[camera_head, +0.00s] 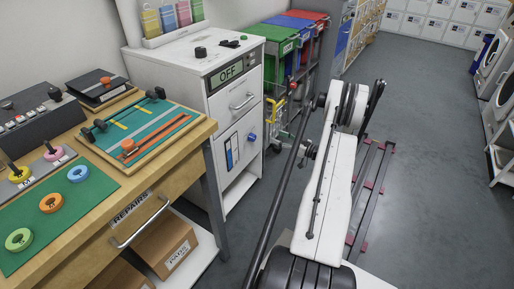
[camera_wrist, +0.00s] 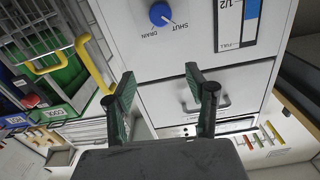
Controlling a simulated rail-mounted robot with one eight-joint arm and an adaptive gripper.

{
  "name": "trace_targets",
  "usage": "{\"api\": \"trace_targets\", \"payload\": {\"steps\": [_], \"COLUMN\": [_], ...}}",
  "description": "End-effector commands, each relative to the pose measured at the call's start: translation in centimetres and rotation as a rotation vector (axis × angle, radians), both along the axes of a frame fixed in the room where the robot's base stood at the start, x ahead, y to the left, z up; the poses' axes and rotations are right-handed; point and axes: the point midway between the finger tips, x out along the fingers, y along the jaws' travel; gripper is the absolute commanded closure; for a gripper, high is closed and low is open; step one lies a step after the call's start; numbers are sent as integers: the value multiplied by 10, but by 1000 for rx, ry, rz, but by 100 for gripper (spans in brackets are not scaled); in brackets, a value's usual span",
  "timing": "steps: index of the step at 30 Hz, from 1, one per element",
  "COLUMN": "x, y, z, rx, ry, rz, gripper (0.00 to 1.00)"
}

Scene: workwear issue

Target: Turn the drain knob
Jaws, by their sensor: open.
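The drain knob (camera_head: 251,137) is a round blue knob on the front of a white cabinet (camera_head: 190,62), right of a blue level gauge (camera_head: 232,151). In the head view I cannot make out my fingers clearly.
A drawer with a handle (camera_head: 242,101) and an OFF display (camera_head: 231,73) are above the knob. A yellow-handled wire cart (camera_wrist: 48,58) and coloured bins (camera_head: 281,40) stand beside the cabinet. A wooden repairs bench (camera_head: 131,202) is at left. Grey floor is open at right.

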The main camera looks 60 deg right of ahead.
Motion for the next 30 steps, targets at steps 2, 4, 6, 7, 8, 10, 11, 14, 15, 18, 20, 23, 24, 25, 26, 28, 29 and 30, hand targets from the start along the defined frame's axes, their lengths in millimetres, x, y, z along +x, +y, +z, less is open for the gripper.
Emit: {"api": "trace_targets", "payload": {"steps": [2, 4, 6, 7, 8, 10, 11, 14, 15, 18, 20, 23, 24, 25, 26, 28, 29, 30], "x": [-4, -6, -6, -5, -4, 1, 5, 20, 27, 46, 57, 75, 83, 88, 93, 104, 108, 113], "y": [7, 11, 14, 14, 15, 15, 15, 16, 16, 17, 17, 17, 18, 18, 18, 18, 18, 18], "z": [-32, -44, -50, -51, -52, -51, -51, -51, -51, -52, -52, -52, -52, -52, -52, -51, -51, -51], "rx": [-39, -64, -76, -80, -82, -83, -82, -81, -81, -81, -81, -80, -80, -80, -80, -80, -80, -80], "ry": [5, 8, 10, 10, 10, 11, 11, 10, 10, 9, 10, 10, 10, 10, 10, 10, 10, 10], "rz": [9, 15, 18, 19, 20, 21, 21, 22, 22, 23, 21, 21, 21, 22, 22, 21, 21, 21], "gripper": [49, 49, 49, 49, 49, 49, 49, 49, 49, 49, 49, 49, 49, 49, 49, 49, 49, 49]}}
